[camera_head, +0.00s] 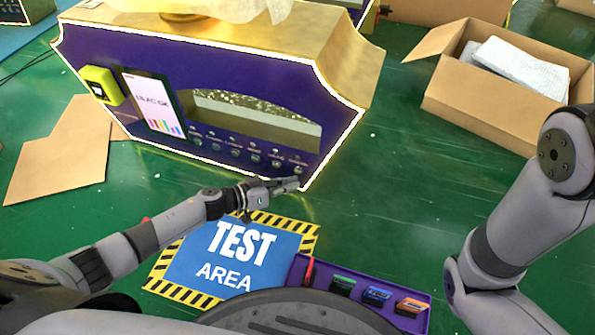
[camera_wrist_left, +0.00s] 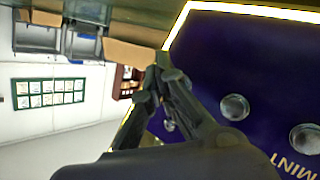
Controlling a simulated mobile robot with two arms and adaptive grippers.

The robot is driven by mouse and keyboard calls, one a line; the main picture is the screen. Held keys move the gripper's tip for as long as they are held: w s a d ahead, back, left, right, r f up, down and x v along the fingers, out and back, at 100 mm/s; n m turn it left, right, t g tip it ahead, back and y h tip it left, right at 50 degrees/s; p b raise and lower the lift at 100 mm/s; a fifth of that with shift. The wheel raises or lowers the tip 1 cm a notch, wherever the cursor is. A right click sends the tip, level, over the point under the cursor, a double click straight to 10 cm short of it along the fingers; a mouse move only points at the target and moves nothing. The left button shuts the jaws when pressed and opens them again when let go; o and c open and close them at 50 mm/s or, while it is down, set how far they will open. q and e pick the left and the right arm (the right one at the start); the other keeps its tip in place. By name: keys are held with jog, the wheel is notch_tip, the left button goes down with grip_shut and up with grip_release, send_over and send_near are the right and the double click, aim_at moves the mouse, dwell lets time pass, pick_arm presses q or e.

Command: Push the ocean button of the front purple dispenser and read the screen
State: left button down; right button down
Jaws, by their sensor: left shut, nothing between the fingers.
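The front purple dispenser (camera_head: 135,57) stands on the green floor with gold sides and light edge trim. A row of small round buttons with tiny labels runs under its window; I cannot read which is ocean in the head view. Its screen (camera_head: 152,102) shows text like "LILAC" and coloured bars. My left gripper (camera_head: 298,183) is shut and empty at the panel's lower right corner, close below the rightmost button (camera_head: 298,170). In the left wrist view, its fingers (camera_wrist_left: 160,75) partly hide one button; the mint button (camera_wrist_left: 305,139) is uncovered. Contact cannot be told. My right gripper is out of view.
A yellow device (camera_head: 101,85) is on the dispenser's left. A blue "TEST AREA" mat (camera_head: 200,268) and a purple tray (camera_head: 372,314) with several coloured items lie in front. An open carton (camera_head: 470,107) stands at right. Green floor between is clear.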

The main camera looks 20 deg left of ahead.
pick_arm(q)
jog(key=shift+w, duration=0.15)
jog(key=shift+w, duration=0.3)
jog(key=shift+w, duration=0.45)
dwell(0.8)
jog(key=shift+s+r+p, duration=0.1)
jog(key=shift+s+p, duration=0.05)
jog(key=shift+p, duration=0.3)
jog(key=shift+s+p, duration=0.5)
jog(key=shift+s, duration=0.2)
